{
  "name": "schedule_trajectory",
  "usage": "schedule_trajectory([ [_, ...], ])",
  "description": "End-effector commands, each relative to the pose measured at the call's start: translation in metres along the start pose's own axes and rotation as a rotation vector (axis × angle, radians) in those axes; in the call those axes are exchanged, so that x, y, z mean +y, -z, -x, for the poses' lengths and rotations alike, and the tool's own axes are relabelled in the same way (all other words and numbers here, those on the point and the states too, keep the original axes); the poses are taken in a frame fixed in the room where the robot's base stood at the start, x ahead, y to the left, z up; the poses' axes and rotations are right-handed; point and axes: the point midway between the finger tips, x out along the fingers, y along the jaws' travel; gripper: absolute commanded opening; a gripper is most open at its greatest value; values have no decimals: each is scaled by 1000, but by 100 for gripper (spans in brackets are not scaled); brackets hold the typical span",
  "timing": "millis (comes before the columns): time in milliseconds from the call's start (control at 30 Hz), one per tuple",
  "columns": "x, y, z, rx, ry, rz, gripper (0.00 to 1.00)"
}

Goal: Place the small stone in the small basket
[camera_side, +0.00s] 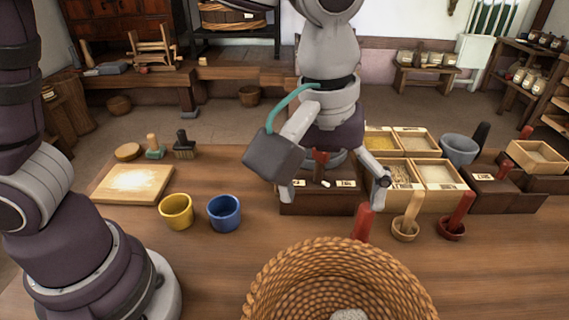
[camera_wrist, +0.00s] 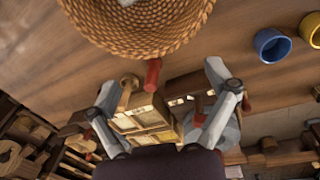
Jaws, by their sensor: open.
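A large woven basket (camera_side: 270,285) stands at the front of the table, cut off by the lower picture edge. It also shows at the top of the wrist view (camera_wrist: 150,42). A pale grey, rough stone (camera_side: 348,314) lies inside it, mostly cut off by the picture edge; a pale bit of it shows at the top of the wrist view (camera_wrist: 126,2). My gripper (camera_side: 334,188) is open and appears empty. It hangs behind the basket, in front of or over a dark wooden box (camera_side: 318,203). In the wrist view its fingers (camera_wrist: 161,76) are spread wide.
A yellow cup (camera_side: 177,212) and a blue cup (camera_side: 224,214) stand left of the basket. A floury board (camera_side: 133,184) lies further left. Grain boxes (camera_side: 440,175), a grey bowl (camera_side: 459,149) and pestles in small mortars (camera_side: 405,228) stand right. A red handle (camera_side: 362,222) rises behind the basket.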

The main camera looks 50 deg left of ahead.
Motion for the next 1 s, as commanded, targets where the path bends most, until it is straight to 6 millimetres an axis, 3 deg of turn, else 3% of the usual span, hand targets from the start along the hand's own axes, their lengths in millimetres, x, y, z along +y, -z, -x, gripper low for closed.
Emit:
schedule_trajectory([
  [33,-23,18,16,39,-37,-50,86],
  [133,-72,41,38,132,-84,-207,86],
  [300,-143,45,47,294,-87,-442,86],
  [400,-164,41,44,352,-70,-527,86],
  [533,-172,39,41,379,-57,-577,86],
  [1000,-172,38,41,378,-56,-581,86],
])
